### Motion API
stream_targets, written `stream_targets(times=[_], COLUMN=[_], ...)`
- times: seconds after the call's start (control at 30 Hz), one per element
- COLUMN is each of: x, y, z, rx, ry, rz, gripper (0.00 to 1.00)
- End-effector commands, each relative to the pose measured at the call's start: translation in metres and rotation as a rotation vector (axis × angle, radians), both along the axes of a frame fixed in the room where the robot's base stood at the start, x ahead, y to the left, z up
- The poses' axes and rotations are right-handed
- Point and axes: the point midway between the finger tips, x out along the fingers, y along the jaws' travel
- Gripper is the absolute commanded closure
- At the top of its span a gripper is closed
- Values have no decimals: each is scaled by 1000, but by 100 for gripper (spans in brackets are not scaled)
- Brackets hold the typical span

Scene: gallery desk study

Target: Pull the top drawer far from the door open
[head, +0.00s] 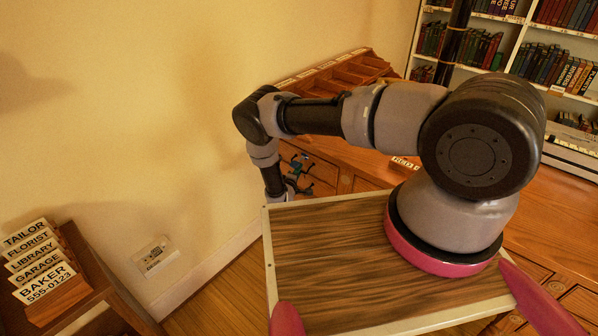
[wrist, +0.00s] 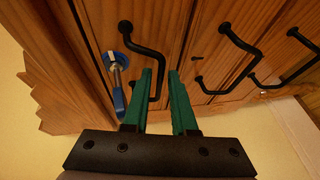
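The wooden desk (head: 375,165) has drawer fronts on its left side, partly hidden by my arm in the head view. In the wrist view, a wooden drawer front (wrist: 175,20) carries a bent black bar handle (wrist: 160,55). That drawer looks flush with its neighbours. My gripper (wrist: 161,72) has two green fingers, parted, pointing at this front. The lower part of the handle shows in the gap between the fingers; I cannot tell whether either touches it. In the head view my gripper (head: 298,168) is small beside the drawers.
A lock with a blue-tagged key (wrist: 116,72) sits close left of the fingers. Other black handles (wrist: 240,45) are to the right. A sign rack (head: 45,265) stands at lower left. Bookshelves (head: 560,50) fill the back right. Plain wall (head: 150,90) lies left of the desk.

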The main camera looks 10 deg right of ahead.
Motion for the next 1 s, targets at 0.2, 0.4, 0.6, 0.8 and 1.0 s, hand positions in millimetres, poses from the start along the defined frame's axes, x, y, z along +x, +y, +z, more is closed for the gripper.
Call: stream_targets(times=[0.2, 0.4, 0.6, 0.8, 1.0], x=[3, 3, 3, 3, 3], y=[-2, -2, -2, -2, -2], z=[-1, -1, -1, -1, -1], rx=[-1, -1, -1, -1, -1], ry=[1, 1, 1, 0, 0], rz=[-1, -1, -1, 0, 0], gripper=[75, 100, 100, 100, 100])
